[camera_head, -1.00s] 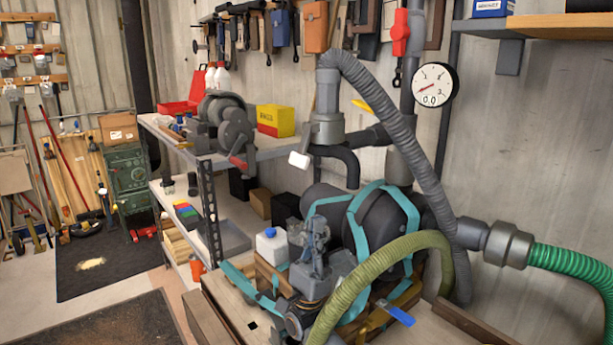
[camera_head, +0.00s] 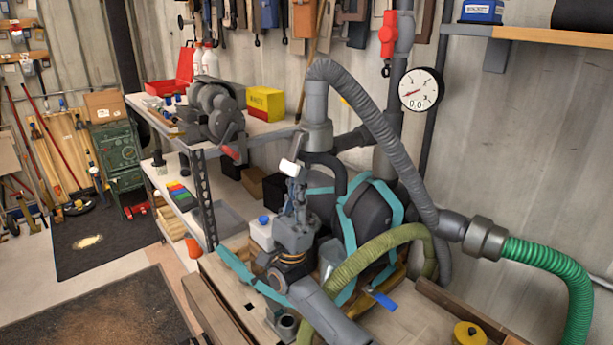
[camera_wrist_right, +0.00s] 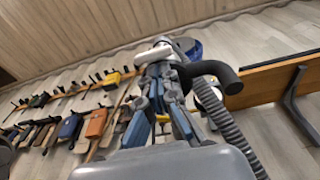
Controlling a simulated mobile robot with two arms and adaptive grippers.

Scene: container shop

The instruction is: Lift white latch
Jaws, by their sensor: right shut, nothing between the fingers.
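The white latch (camera_head: 289,167) sticks out to the left below the grey pipe fitting in the head view. In the wrist view its pale end (camera_wrist_right: 152,54) shows just beyond my fingertips. My right gripper (camera_head: 298,187) points upward directly beneath the latch. Its fingers (camera_wrist_right: 160,72) are shut with nothing between them. The tips are very close to the latch's underside; I cannot tell whether they touch it. The fingers partly hide the latch's link to the pipe. My left gripper is not in view.
A ribbed grey hose (camera_head: 375,125) arches to the right of the latch, with a pressure gauge (camera_head: 420,89) behind. A dark machine with teal straps (camera_head: 350,225) and an olive hose (camera_head: 385,240) stand close by. A shelf (camera_head: 265,130) lies behind left.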

